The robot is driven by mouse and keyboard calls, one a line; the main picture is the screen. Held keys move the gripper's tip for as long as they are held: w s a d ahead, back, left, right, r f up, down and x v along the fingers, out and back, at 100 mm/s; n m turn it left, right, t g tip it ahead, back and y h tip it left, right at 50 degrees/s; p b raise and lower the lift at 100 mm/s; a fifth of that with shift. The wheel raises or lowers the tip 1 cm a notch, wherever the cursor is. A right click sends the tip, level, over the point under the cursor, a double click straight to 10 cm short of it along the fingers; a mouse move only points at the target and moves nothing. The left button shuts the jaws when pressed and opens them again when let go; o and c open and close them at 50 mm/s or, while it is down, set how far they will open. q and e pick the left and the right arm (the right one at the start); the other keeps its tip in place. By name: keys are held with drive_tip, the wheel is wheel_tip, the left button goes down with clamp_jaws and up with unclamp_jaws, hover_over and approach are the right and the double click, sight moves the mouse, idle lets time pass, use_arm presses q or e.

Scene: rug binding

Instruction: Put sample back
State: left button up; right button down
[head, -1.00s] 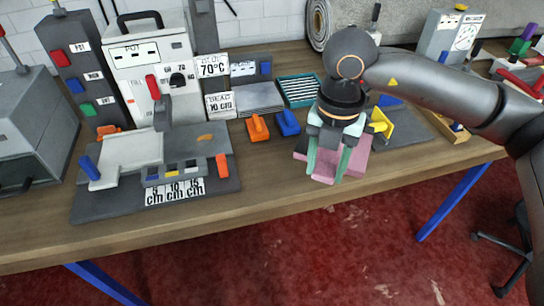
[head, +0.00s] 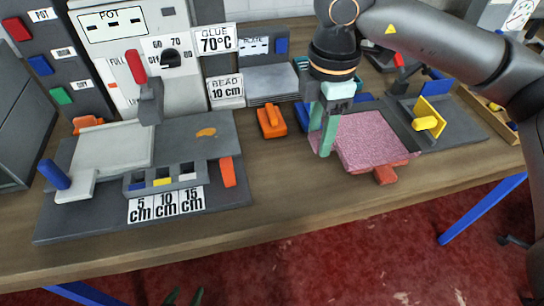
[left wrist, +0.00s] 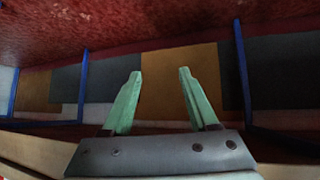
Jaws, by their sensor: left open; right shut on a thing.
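The sample, a pink, carpet-like square (head: 380,143), is tilted at the right-centre of the bench in the head view. My right gripper (head: 321,140), with pale green fingers, is at the sample's left edge and shut on it. The exact grip is partly hidden by the fingers. A red-orange piece (head: 385,175) shows under the sample's front edge. My left gripper (left wrist: 160,75) is open and empty in the left wrist view. Its tips (head: 184,297) just show at the bottom of the head view, below the bench's front edge.
A grey fixture (head: 215,185) with 5, 10 and 15 cm labels stands at the left. An orange tool (head: 270,121) lies left of my right gripper. A yellow stand (head: 427,118) is right of the sample. The bench's front strip is clear.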

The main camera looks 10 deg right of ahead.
drive_tip(key=w+a+f+p, duration=0.1)
drive_tip(key=w+a+f, duration=0.25)
drive_tip(key=a, duration=0.25)
hover_over(260, 168)
drive_tip(key=d, duration=0.1)
drive_tip(key=f, duration=0.1)
drive_tip(key=s+f, duration=0.1)
drive_tip(key=f, duration=0.1)
drive_tip(key=shift+f, duration=0.25)
drive_tip(key=shift+w+a+f, duration=0.35)
drive_tip(key=shift+a+f, duration=0.1)
drive_tip(key=shift+f, duration=0.25)
wheel_tip(260, 168, down, 3)
drive_tip(key=shift+w+a+f+p, duration=0.1)
drive_tip(key=shift+p, duration=0.5)
use_arm(q)
drive_tip(key=shift+s+a+r, duration=0.15)
drive_tip(key=shift+a+r, duration=0.45)
drive_tip(key=shift+r, duration=0.3)
use_arm(e)
drive_tip(key=shift+f, duration=0.1)
drive_tip(key=shift+f, duration=0.15)
drive_tip(key=shift+c, duration=1.5)
unclamp_jaws()
use_arm(q)
drive_tip(key=shift+f, duration=0.15)
